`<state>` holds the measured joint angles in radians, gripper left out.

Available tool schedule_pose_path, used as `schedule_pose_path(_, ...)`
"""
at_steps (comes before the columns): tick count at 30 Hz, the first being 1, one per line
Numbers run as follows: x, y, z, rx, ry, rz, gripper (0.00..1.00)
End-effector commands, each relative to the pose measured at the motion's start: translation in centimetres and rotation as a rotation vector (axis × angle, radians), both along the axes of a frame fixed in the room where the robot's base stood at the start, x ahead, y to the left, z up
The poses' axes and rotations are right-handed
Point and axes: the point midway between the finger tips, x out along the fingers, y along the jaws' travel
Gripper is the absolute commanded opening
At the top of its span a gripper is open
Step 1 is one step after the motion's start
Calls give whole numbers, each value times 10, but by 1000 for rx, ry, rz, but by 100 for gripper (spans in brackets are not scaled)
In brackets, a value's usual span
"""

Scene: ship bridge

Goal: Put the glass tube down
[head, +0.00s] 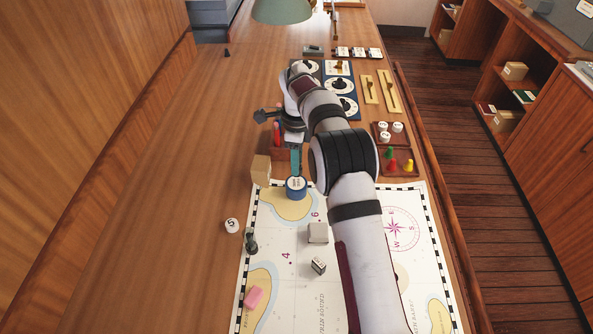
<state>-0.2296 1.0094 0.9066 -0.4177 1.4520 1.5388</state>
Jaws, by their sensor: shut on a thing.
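My gripper (293,141) is at the middle of the desk, seen from behind and partly hidden by my own arm. It is shut on a narrow teal tube, which looks like the glass tube (296,161). The tube points downward, roughly upright, below the jaws. Its lower end appears just behind or above a blue round roll (296,188) with a white top. I cannot tell whether the tube touches anything beneath it.
A red-brown holder with a red piece (277,133) and a tan block (261,169) stand close by. The chart (380,275) carries a grey box (318,233), a dark green figure (251,240) and a pink block (254,297). The wooden desk (190,170) is largely clear at left.

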Motion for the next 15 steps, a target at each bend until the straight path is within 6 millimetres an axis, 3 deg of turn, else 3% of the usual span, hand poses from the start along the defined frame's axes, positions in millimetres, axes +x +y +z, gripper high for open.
schedule_pose_path(6,0,1,-38,0,2,0,0)
schedule_pose_path(15,0,1,-41,0,0,0,0)
